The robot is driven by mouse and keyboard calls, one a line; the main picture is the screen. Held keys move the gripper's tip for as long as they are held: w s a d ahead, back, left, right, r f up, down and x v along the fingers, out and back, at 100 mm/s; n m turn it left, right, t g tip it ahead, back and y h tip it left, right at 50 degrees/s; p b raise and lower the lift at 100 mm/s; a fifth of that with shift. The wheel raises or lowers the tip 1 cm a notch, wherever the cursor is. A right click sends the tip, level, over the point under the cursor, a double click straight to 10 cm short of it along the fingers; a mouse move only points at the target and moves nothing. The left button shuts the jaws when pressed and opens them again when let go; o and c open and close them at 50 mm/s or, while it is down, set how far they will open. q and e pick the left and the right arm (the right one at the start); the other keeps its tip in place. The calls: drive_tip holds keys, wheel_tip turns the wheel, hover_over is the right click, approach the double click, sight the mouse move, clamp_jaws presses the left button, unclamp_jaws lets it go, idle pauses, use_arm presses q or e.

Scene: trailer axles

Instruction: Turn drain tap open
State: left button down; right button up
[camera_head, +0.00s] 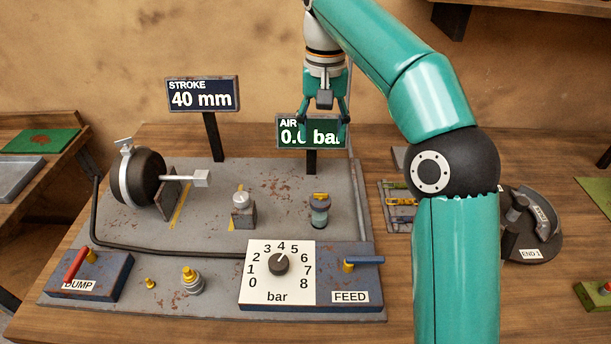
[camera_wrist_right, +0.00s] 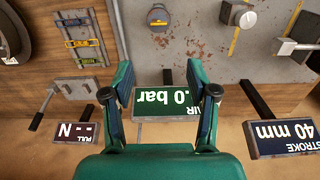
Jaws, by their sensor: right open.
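No part is labelled as a drain tap, so I cannot tell which fitting it is. A small round grey fitting with a yellow band (camera_head: 320,212) stands on the right of the grey bench plate; it appears to be the round fitting with an orange bar (camera_wrist_right: 157,17) at the top of the right wrist view. My right gripper (camera_head: 323,122) is open and empty, pointing down in front of the AIR display (camera_head: 290,132), which reads 0.0 bar. In the wrist view its fingers (camera_wrist_right: 158,75) are apart, well clear of the fitting. My left gripper is not in view.
The DUMP box (camera_head: 85,278) has a red lever (camera_head: 76,263); the FEED box (camera_head: 345,285) has a blue lever (camera_head: 365,260). A dial (camera_head: 279,264) points near 4. The STROKE display (camera_head: 202,94) reads 40 mm. A black chamber (camera_head: 142,178) stands at left.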

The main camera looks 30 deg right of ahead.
sight(322, 194)
wheel_tip(322, 194, down, 15)
drive_tip(key=b, duration=0.4)
drive_tip(key=shift+s+d+f, duration=0.1)
drive_tip(key=shift+s+f, duration=0.05)
drive_tip(key=shift+f, duration=0.7)
drive_tip(key=shift+c, duration=0.3)
clamp_jaws()
drive_tip(key=shift+d, duration=0.15)
